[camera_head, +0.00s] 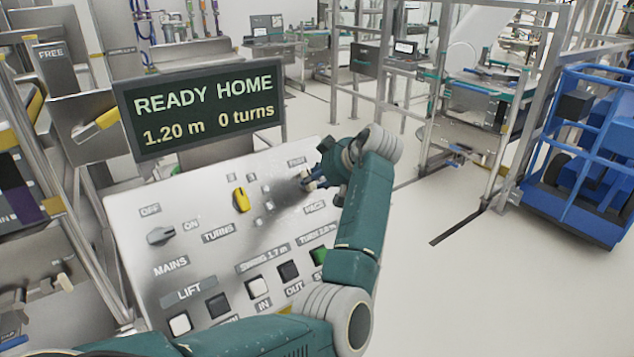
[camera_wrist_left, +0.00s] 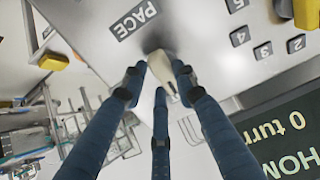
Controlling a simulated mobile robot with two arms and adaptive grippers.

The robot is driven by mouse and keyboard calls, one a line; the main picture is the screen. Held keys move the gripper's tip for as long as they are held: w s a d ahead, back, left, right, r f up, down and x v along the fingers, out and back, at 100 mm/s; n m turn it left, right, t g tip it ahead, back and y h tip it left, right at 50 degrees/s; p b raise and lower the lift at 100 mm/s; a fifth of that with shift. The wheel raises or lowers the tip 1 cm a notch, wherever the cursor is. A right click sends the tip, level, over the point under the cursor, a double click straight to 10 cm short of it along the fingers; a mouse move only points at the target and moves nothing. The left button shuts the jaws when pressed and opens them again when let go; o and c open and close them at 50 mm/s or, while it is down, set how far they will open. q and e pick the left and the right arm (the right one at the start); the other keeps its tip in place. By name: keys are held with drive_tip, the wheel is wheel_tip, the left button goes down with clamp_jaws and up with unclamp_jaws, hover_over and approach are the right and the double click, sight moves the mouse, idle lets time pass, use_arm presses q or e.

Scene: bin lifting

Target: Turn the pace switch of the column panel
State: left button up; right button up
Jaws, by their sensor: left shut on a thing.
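The column panel (camera_head: 130,225) is a pale tilted plate with knobs and buttons. The pace switch is a cream knob (camera_wrist_left: 158,70) at the panel's upper right, by the PACE label (camera_head: 315,207). My left gripper (camera_head: 312,180) is at that switch. In the left wrist view its dark blue fingers (camera_wrist_left: 155,82) close around the knob, which shows between them. The fingers and hand hide most of the knob in the head view, so its setting is hard to read. My right gripper is not in view.
A yellow turns knob (camera_head: 241,200) and a grey mains knob (camera_head: 160,236) sit left of the pace switch. Several push buttons, one green (camera_head: 320,256), line the lower panel. A display (camera_head: 205,108) above reads "READY HOME 1.20 m 0 turns". A blue cart (camera_head: 590,150) stands right; floor between is clear.

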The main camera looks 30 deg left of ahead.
use_arm(q)
drive_tip(key=shift+s+f+n, duration=0.2)
drive_tip(key=shift+f+n, duration=0.1)
drive_tip(key=shift+f, duration=0.15)
drive_tip(key=o, duration=1)
drive_tip(key=shift+o, duration=0.8)
drive_tip(key=shift+w+a, duration=0.25)
drive_tip(key=shift+a, duration=0.1)
drive_tip(key=shift+d+r, duration=0.1)
drive_tip(key=shift+r, duration=0.05)
drive_tip(key=shift+s+d+r, duration=0.1)
drive_tip(key=shift+d+r, duration=0.15)
drive_tip(key=shift+d, duration=0.05)
drive_tip(key=v, duration=1)
drive_tip(key=shift+d+r, duration=0.3)
drive_tip(key=shift+s, duration=0.1)
drive_tip(key=shift+f, duration=0.1)
